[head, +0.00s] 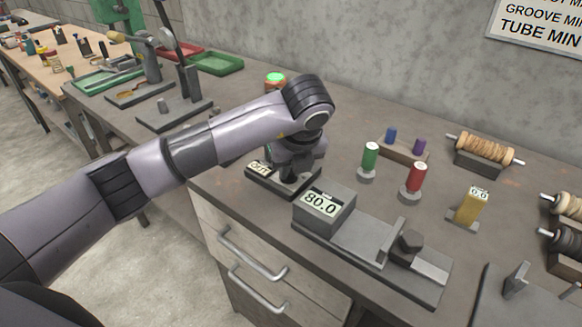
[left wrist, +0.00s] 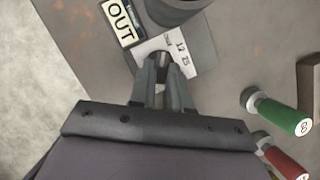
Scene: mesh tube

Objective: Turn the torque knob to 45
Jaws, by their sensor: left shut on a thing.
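The torque device is a small dark base (head: 262,184) on the bench, with an "OUT" label at its left end. In the left wrist view its white dial plate (left wrist: 190,52) bears small numbers, hard to read. The dark torque knob (left wrist: 163,62) sits at the edge of that plate, partly covered by the fingers. My left gripper (left wrist: 163,82) points down over it and is shut on the knob; it also shows in the head view (head: 290,178). The knob's exact setting cannot be read. My right gripper is not in view.
A grey gauge block reading 80.0 (head: 322,206) stands just right of the device. Green (head: 370,157) and red (head: 415,178) handled tools and a yellow gauge (head: 468,206) stand further right. A green-topped button (head: 275,79) is behind my arm.

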